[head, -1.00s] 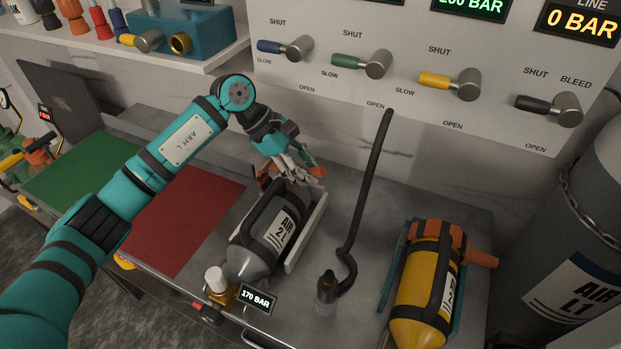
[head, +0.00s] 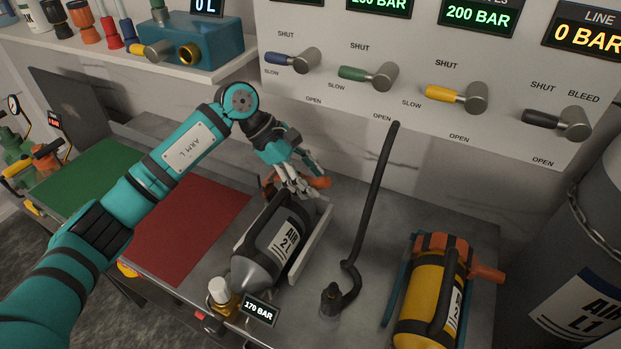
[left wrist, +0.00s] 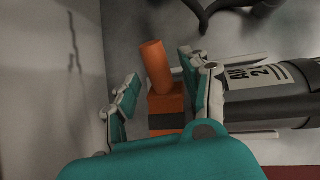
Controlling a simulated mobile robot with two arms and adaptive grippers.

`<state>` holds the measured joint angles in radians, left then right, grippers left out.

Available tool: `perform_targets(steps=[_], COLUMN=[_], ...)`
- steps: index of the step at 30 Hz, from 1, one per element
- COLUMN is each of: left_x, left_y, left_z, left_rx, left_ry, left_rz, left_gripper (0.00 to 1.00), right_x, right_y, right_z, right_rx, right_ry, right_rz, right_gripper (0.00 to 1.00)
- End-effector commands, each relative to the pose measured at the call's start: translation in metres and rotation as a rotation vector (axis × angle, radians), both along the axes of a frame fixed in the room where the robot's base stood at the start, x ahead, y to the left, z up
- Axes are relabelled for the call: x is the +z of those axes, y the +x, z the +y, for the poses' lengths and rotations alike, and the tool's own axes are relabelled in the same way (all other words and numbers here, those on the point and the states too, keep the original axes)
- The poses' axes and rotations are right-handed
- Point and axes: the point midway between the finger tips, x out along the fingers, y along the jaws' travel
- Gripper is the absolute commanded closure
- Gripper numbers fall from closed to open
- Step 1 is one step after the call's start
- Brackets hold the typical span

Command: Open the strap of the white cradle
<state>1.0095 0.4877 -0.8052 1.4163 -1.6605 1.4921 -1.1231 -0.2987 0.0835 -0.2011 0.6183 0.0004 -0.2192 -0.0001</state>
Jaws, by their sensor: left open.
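The white cradle (head: 312,243) stands on the bench with a grey cylinder marked AIR 2L (head: 259,265) lying in it. A dark band (head: 258,222), apparently the strap or a handle, runs along the cylinder's left side; its fastening cannot be made out. My left gripper (head: 307,185) is open at the cylinder's far end. In the left wrist view, the fingers (left wrist: 160,78) stand on either side of an orange valve-like part (left wrist: 156,66), with nothing visibly gripped. The cylinder (left wrist: 265,100) lies to the right there. My right gripper is out of view.
A black hose (head: 371,200) rises right of the cradle. A yellow cylinder (head: 418,305) lies in a blue cradle farther right. A panel with levers (head: 430,60) stands behind. Red (head: 190,230) and green (head: 85,180) mats lie to the left. A 170 BAR display (head: 260,310) is in front.

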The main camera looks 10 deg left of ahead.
Motion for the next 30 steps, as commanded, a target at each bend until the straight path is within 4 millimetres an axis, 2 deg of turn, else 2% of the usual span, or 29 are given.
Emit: perform_targets(steps=[15,21,29,30], left_x=[0.079,0.09,0.091,0.091], left_y=[0.0,-0.001,-0.001,-0.001], left_z=[0.06,0.069,0.069,0.069], left_rx=[0.003,0.002,0.002,0.002], left_ry=[0.0,-0.001,-0.001,-0.001], left_rz=[-0.003,-0.001,-0.001,-0.001], left_gripper=[0.53,0.53,0.53,0.57], right_x=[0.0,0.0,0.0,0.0], right_y=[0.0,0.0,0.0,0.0], right_z=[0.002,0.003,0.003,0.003], right_rx=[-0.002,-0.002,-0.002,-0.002], right_ry=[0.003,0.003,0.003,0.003], right_rz=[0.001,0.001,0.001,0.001], right_gripper=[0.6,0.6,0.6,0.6])
